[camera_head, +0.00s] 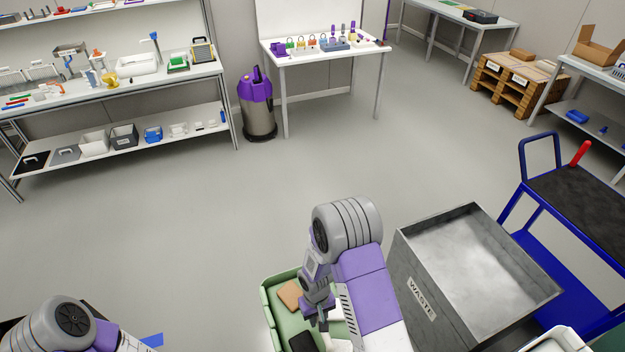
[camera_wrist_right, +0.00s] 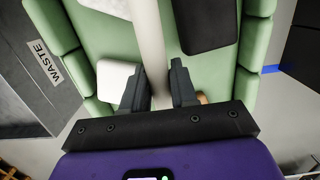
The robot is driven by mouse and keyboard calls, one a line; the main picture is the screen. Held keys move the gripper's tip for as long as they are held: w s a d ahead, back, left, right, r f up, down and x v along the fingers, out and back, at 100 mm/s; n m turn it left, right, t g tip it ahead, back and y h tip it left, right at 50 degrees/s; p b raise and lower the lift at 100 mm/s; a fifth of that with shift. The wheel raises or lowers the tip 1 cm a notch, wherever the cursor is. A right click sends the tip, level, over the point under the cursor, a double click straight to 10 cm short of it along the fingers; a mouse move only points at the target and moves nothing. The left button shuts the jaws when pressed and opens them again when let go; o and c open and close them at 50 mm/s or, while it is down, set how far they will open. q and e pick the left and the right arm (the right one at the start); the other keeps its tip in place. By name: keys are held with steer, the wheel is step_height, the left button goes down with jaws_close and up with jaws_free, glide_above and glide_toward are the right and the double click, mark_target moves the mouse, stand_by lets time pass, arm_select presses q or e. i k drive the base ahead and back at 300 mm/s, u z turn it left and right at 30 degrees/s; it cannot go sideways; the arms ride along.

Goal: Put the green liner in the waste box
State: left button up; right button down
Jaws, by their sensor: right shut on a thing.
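The green liner (camera_head: 267,312) is an open, light green bin at the bottom of the head view, left of the waste box. It holds a brown block (camera_head: 289,294), a black piece (camera_head: 303,342) and white pieces. In the right wrist view the liner (camera_wrist_right: 252,55) surrounds my right gripper (camera_wrist_right: 158,88), whose fingers are closed on a pale bar (camera_wrist_right: 148,35) running across the liner. My right gripper also shows in the head view (camera_head: 319,320), over the liner. The waste box (camera_head: 438,290) is grey, open-topped and labelled WASTE; its visible inside looks empty. My left gripper is out of view.
A blue cart (camera_head: 580,190) with a dark top stands right of the waste box. A purple-topped bin (camera_head: 257,105) stands far back by a white table (camera_head: 335,59). Shelves (camera_head: 110,85) line the back left. The middle floor is clear.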

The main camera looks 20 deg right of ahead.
mark_target(451, 270)
steer(key=i, duration=2.25)
steer(key=z, duration=2.8)
steer(key=i, duration=1.45)
